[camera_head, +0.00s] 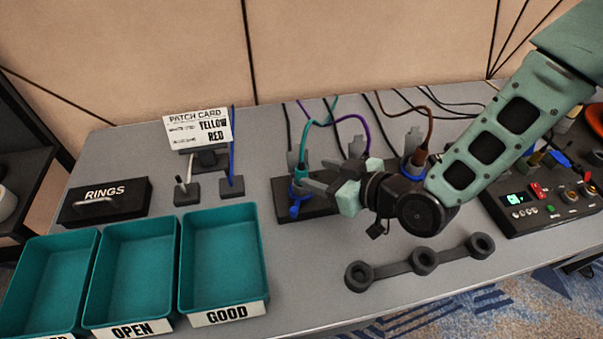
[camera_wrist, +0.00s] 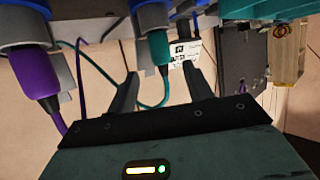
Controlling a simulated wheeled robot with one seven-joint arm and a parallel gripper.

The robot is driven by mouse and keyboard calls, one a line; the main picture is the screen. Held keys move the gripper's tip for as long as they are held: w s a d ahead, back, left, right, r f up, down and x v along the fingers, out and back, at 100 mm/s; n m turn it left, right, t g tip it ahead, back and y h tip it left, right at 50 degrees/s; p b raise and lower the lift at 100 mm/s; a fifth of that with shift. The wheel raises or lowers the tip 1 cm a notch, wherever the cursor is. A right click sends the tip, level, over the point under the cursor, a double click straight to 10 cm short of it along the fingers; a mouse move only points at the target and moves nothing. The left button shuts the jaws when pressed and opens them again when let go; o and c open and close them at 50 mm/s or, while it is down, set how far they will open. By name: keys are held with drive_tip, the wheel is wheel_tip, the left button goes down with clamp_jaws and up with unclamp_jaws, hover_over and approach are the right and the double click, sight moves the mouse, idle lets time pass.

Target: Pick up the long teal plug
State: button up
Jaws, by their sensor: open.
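The teal plug (camera_head: 300,172) stands in a dark socket block (camera_head: 315,209) on the grey table, with a blue ring around its lower part and a teal cable leaving it. I cannot tell whether a finger touches the plug. My arm and gripper hide part of the block.
A purple plug (camera_wrist: 36,75) is left of my fingers in the wrist view. A brown plug (camera_head: 421,155) stands farther right. A dark three-ring holder (camera_head: 390,271) lies in front. Teal trays (camera_head: 224,211) and a patch card (camera_head: 197,129) are left. A control box (camera_head: 548,220) is right.

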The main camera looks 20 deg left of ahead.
sight(305, 170)
drive_tip(key=p+x, duration=0.1)
drive_tip(key=x, duration=0.3)
drive_tip(key=shift+s+a+f, duration=0.1)
drive_tip(key=shift+a, duration=0.1)
drive_tip(key=c, duration=1.1)
